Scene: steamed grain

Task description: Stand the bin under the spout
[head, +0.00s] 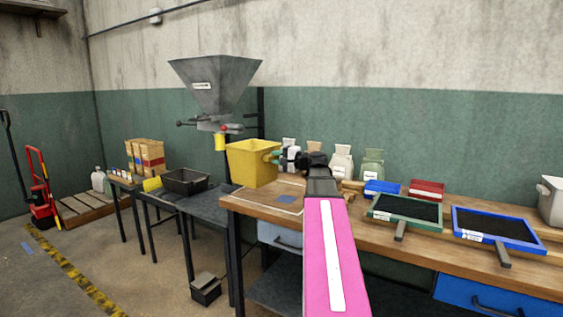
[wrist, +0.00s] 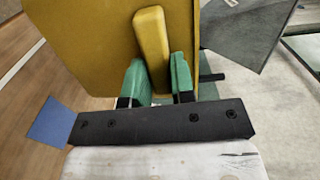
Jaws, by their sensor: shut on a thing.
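The yellow bin (head: 250,165) is in the head view at the left end of the wooden bench, to the right of and lower than the hopper's spout. My gripper (head: 274,156) is at the bin's right side. In the wrist view my gripper's green fingers (wrist: 158,80) are shut on the bin's yellow handle (wrist: 151,45), with the bin wall (wrist: 90,45) behind it. Whether the bin touches the bench is hard to tell.
A dark metal table (head: 205,204) stands under the spout, with a black tray (head: 186,181) on its left part. The wooden bench (head: 270,207) holds small sacks (head: 342,161), a green-framed sieve (head: 407,211) and a blue-framed sieve (head: 497,228) to the right. A pedal box (head: 205,288) is on the floor.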

